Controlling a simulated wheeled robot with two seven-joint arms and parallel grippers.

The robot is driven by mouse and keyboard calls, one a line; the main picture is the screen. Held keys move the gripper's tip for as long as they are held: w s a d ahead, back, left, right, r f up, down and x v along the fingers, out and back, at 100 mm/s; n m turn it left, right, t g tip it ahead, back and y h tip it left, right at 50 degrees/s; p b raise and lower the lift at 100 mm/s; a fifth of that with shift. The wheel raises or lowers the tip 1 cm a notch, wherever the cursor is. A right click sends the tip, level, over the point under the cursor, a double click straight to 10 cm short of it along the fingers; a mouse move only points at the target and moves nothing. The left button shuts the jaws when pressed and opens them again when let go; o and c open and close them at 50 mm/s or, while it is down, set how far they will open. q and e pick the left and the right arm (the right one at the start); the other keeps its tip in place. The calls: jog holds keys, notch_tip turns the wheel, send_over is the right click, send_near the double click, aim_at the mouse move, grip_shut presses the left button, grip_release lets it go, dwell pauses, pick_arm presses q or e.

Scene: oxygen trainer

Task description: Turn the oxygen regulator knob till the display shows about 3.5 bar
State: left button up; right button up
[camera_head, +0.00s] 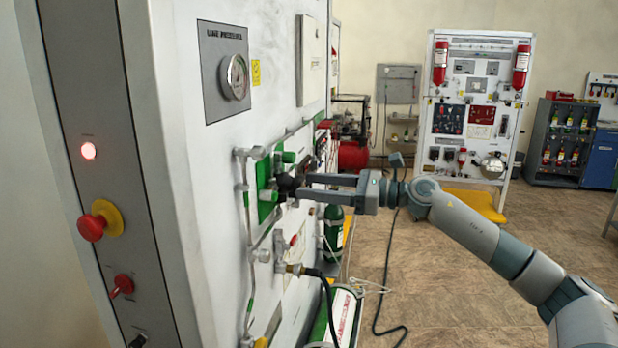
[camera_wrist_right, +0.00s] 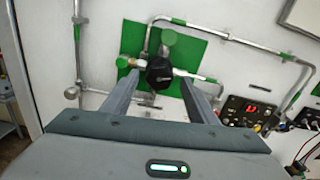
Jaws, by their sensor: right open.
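The black regulator knob (camera_wrist_right: 159,73) sits on a green backing plate (camera_wrist_right: 190,53) on the white panel. In the head view the knob (camera_head: 288,185) shows at the tips of my right gripper (camera_head: 303,186). In the right wrist view my right gripper (camera_wrist_right: 163,88) is open, with one finger on each side of the knob; I cannot tell whether they touch it. A small display (camera_wrist_right: 257,109) with red digits is at the right of the wrist view; its digits are too small to read. My left gripper is not in view.
Metal pipes (camera_wrist_right: 240,42) with green fittings run around the knob. A round gauge (camera_head: 236,77) is higher on the panel. A red emergency button (camera_head: 92,228) is on the panel's near side. A green and white cylinder (camera_head: 340,312) lies below. Open floor is to the right.

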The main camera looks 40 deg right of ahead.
jog(key=shift+w+a, duration=0.5)
jog(key=shift+w, duration=0.05)
jog(key=c, duration=1.1)
jog(key=shift+o, duration=0.2)
